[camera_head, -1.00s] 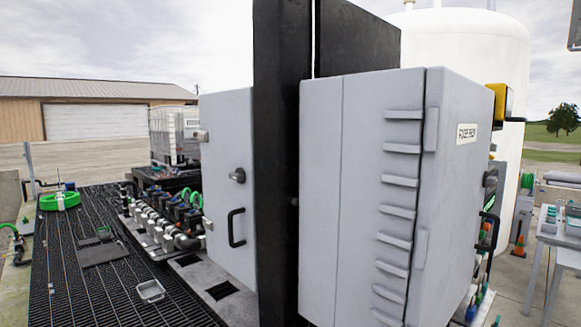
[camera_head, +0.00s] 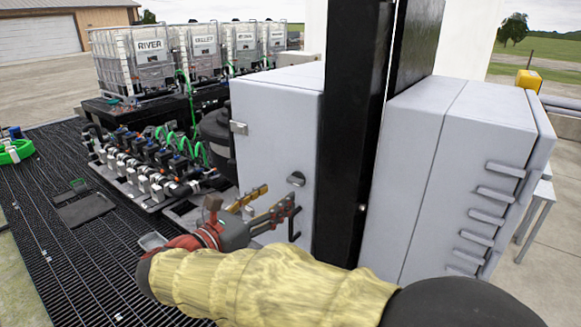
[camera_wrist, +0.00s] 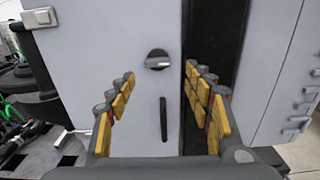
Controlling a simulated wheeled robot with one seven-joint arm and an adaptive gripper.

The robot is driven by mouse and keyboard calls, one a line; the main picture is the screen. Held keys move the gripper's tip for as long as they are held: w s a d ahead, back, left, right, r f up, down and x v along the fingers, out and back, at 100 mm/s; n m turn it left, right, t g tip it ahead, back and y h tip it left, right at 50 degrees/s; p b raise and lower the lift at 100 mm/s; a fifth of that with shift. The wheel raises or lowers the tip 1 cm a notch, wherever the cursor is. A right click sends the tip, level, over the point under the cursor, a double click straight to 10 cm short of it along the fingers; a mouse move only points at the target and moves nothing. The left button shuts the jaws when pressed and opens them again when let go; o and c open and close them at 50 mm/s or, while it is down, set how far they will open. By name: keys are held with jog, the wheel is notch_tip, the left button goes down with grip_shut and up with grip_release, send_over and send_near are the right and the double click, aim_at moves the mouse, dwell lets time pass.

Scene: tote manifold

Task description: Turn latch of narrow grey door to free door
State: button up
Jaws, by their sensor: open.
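The narrow grey door (camera_head: 262,165) is on the cabinet left of the black post, and its face looks shut. Its latch, a round dark grey knob (camera_head: 296,179), sits above a black pull handle (camera_head: 294,225). In the wrist view the latch (camera_wrist: 158,60) shows a light bar lying roughly level. The black handle (camera_wrist: 163,119) hangs upright below it. My gripper (camera_head: 274,203) is open and empty in front of the door, below and left of the latch in the head view. In the wrist view its yellow-padded fingers (camera_wrist: 158,90) stand apart on either side of the latch and handle, not touching the latch.
A black post (camera_head: 347,130) stands right of the door. A wider grey cabinet with ledges (camera_head: 470,170) is beyond it. A valve manifold (camera_head: 150,160) and white totes (camera_head: 135,58) are at left. Black grating (camera_head: 90,255) covers the floor.

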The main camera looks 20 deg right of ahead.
aim_at(293, 181)
jog(key=x, duration=0.7)
jog(key=shift+w+d+r+p, duration=0.15)
jog(key=shift+w+p, duration=0.2)
jog(key=c, duration=0.3)
jog(key=c, duration=0.8)
jog(key=shift+c, duration=0.3)
